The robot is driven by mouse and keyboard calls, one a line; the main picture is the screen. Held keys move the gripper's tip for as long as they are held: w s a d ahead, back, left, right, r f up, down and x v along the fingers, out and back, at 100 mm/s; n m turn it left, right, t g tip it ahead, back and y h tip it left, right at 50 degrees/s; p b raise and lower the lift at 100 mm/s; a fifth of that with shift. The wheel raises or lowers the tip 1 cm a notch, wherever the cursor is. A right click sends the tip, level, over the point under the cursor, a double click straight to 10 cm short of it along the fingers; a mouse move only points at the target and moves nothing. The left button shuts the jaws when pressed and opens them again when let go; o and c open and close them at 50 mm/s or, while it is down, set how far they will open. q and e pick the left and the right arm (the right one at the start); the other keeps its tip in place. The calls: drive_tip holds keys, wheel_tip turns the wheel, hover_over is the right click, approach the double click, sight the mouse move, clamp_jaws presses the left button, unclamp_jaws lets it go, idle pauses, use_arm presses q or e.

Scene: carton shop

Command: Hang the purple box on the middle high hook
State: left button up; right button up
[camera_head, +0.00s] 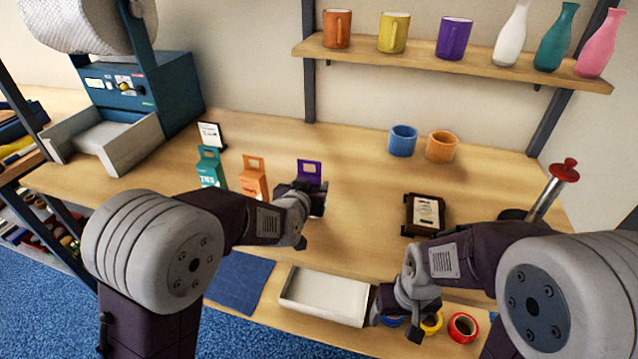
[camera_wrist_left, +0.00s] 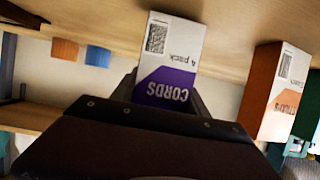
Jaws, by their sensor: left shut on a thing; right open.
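The purple box (camera_head: 309,171) is at the middle of the table in the head view, its hanging tab with a slot sticking up. My left gripper (camera_head: 307,201) is shut on it from the front and hides its lower part there. My right gripper (camera_head: 405,313) is open and empty near the white tray. No hook shows in either view.
An orange box (camera_head: 253,178) and a teal box (camera_head: 210,168) stand left of the purple box. A white tray (camera_head: 325,296) and tape rolls (camera_head: 463,327) are at the front. Blue (camera_head: 402,141) and orange (camera_head: 441,146) cups stand behind, below a shelf (camera_head: 450,62) of mugs and bottles.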

use_arm(q)
drive_tip(key=shift+f, duration=0.3)
drive_tip(key=shift+f, duration=0.15)
drive_tip(key=o, duration=1.4)
drive_tip(key=shift+o, duration=0.2)
drive_tip(key=shift+s, duration=0.1)
drive_tip(key=v, duration=0.9)
drive_tip(key=shift+p, duration=0.45)
drive_tip(key=shift+f, duration=0.15)
